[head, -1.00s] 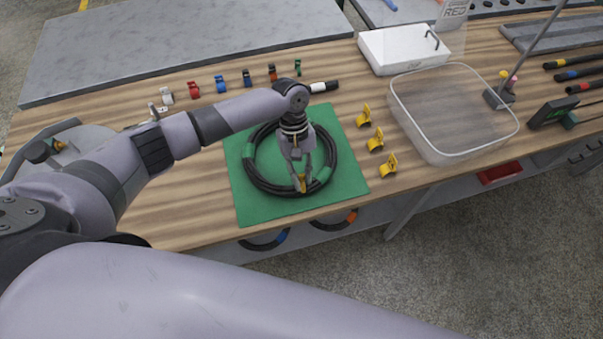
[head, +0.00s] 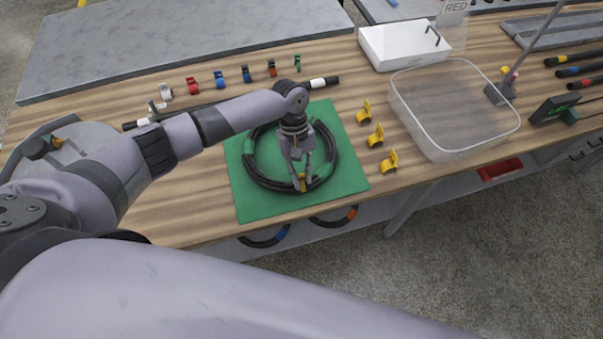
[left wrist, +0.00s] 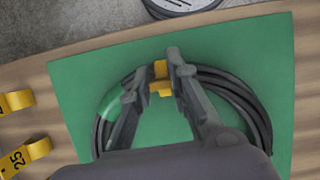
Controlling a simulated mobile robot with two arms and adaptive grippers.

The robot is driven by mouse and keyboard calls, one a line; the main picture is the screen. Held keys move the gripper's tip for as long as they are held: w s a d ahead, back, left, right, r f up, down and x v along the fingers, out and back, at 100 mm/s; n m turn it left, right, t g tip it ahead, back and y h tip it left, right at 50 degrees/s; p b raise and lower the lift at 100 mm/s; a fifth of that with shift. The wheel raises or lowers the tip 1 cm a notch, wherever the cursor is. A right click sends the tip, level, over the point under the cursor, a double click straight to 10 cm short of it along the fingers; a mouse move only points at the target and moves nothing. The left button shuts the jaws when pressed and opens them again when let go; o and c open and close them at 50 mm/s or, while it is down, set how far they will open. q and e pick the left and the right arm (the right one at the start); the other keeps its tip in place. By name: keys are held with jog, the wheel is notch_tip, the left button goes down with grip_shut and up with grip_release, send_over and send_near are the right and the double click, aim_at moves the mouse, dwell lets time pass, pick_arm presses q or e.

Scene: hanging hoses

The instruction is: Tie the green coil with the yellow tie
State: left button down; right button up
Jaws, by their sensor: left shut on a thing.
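The green coil, a black hose ring with green bands (head: 248,167), lies flat on the green mat (head: 345,135). In the left wrist view the coil (left wrist: 235,88) runs to both sides of the gripper. My left gripper (head: 299,184) points down at the coil's near side. It is shut on a yellow tie (head: 302,181), which also shows between the fingertips in the left wrist view (left wrist: 161,78). The tie is at the coil's near strands; whether it is closed around them I cannot tell. My right gripper is not in view.
Several yellow ties (head: 376,136) stand right of the mat. A clear bin (head: 450,152) and a white box (head: 395,50) are farther right. Small coloured clips (head: 220,80) line the back. A black hose with white ends (head: 322,83) lies behind my arm.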

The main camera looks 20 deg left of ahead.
pick_arm(q)
jog(key=shift+f+b, duration=0.35)
jog(key=shift+f, duration=0.4)
dwell(0.4)
jog(key=c, duration=1.4)
grip_release()
jog(key=shift+c, duration=0.2)
jog(key=shift+a, duration=0.15)
jog(key=v, duration=1.2)
jog(key=shift+s+d, duration=0.15)
jog(key=shift+d, duration=0.1)
